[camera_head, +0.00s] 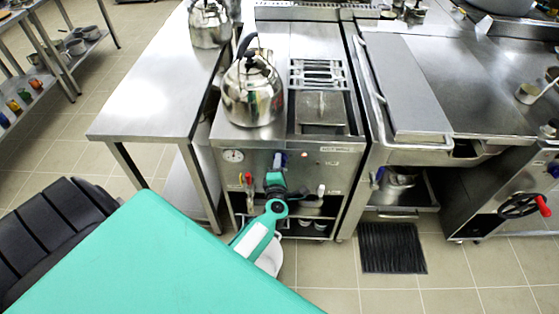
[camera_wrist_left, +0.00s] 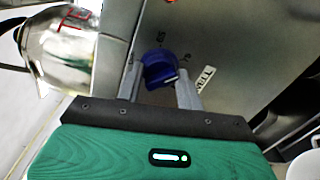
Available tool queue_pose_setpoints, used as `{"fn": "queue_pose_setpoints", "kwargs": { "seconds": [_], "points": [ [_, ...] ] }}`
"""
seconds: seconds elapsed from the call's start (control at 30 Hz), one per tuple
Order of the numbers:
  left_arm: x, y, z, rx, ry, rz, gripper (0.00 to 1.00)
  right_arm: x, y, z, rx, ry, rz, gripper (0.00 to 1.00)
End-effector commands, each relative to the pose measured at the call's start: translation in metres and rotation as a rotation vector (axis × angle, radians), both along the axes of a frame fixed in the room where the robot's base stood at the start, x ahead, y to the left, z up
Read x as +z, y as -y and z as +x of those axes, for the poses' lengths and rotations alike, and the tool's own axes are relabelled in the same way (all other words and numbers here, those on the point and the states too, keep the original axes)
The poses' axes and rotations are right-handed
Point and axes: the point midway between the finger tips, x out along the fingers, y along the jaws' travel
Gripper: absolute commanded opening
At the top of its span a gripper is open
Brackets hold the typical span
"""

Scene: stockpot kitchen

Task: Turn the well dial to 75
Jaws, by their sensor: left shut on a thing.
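The well dial is a blue knob (camera_wrist_left: 159,69) on the steel front panel of the cooking unit, with a pale pointer mark and small printed numbers around it. My left gripper (camera_wrist_left: 160,85) is shut on this knob, one finger on each side of it. In the head view the knob (camera_head: 280,160) shows just above my left gripper (camera_head: 277,171), which reaches the panel from below. Part of the dial's scale is hidden by the fingers, so I cannot read its setting. My right gripper is not in view.
A steel kettle (camera_head: 252,92) stands on the unit above the panel. A gauge (camera_head: 233,156) and a red-handled tap (camera_head: 248,180) are left of the dial. A steel table (camera_head: 160,90) stands to the left. A black mat (camera_head: 392,247) lies on the floor at the right.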

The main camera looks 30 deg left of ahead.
Motion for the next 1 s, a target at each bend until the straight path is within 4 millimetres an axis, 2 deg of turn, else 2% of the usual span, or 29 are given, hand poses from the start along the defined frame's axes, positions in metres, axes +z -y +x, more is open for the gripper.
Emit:
{"fn": "queue_pose_setpoints", "kwargs": {
  "seconds": [0.2, 0.77, 0.8, 0.87, 1.0],
  "points": [
    [0.0012, 0.0004, 0.0004, -0.001, -0.039, 0.062, 0.14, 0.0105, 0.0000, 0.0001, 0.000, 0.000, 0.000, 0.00],
    [0.0004, 0.0004, 0.0007, -0.001, -0.050, 0.083, 0.14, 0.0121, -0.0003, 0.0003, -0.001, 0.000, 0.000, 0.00],
    [0.0004, 0.0003, 0.0007, -0.001, -0.050, 0.083, 0.45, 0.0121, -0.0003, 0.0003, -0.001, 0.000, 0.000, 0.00],
    [0.0004, 0.0003, 0.0007, -0.001, -0.050, 0.083, 0.57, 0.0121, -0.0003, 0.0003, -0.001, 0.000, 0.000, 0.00],
    [0.0003, 0.0003, 0.0005, -0.001, -0.050, 0.083, 0.58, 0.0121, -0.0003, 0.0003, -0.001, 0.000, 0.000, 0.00]
  ]
}}
